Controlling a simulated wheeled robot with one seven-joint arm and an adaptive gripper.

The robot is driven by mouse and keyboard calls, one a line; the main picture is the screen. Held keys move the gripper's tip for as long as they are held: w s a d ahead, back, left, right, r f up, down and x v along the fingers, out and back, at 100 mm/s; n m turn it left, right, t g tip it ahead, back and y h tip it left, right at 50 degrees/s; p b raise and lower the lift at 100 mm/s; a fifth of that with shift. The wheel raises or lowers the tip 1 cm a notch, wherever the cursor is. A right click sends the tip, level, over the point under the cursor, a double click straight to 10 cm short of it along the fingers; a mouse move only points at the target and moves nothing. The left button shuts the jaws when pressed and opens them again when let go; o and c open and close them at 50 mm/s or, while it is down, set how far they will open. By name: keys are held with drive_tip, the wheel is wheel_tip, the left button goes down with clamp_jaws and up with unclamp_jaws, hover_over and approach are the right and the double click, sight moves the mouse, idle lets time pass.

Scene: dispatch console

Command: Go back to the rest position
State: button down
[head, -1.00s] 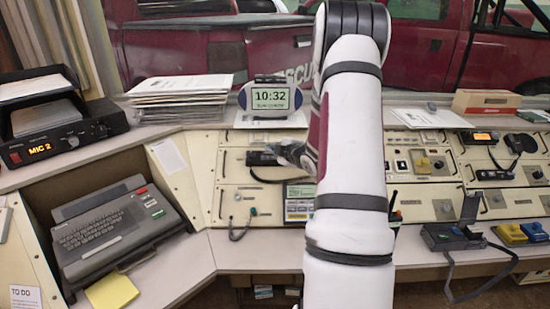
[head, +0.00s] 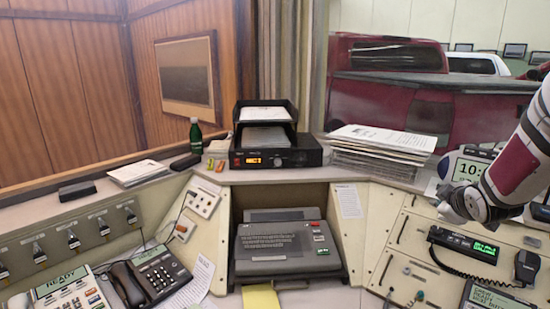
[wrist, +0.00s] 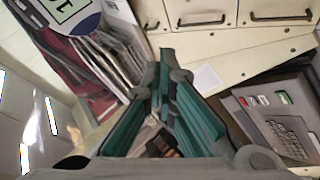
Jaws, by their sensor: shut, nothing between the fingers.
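My gripper (head: 452,206) shows at the right of the head view, in front of the clock and the console's drawer panels, held clear of them. Its two teal-padded fingers (wrist: 167,62) rise in the middle of the wrist view. The fingers are shut with nothing between them. My white arm comes in from the right edge of the head view; most of it is out of frame.
The clock (head: 470,168) and paper stack (head: 382,142) stand beyond my gripper. A grey keyboard machine (head: 287,246) sits in a recess left of it. A radio (head: 268,157) with paper trays, a green bottle (head: 195,134) and phones (head: 152,276) stand further left.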

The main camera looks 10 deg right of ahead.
drive_tip(key=s+a+r+m+g, duration=0.1)
drive_tip(key=s+a+r, duration=0.15)
drive_tip(key=a, duration=0.35)
drive_tip(key=s+a+r+m+g+y, duration=0.1)
drive_tip(key=s+a+r+m, duration=0.1)
drive_tip(key=s+a, duration=0.25)
drive_tip(key=s+a+r+m+g, duration=0.1)
drive_tip(key=s+a+r, duration=0.1)
drive_tip(key=a, duration=0.4)
drive_tip(key=s+a+f+m+g+y, duration=0.1)
drive_tip(key=s+a+m+g+y, duration=0.1)
drive_tip(key=s+a, duration=1.4)
drive_tip(key=s+g+y, duration=0.1)
drive_tip(key=s+y, duration=0.1)
drive_tip(key=s, duration=0.2)
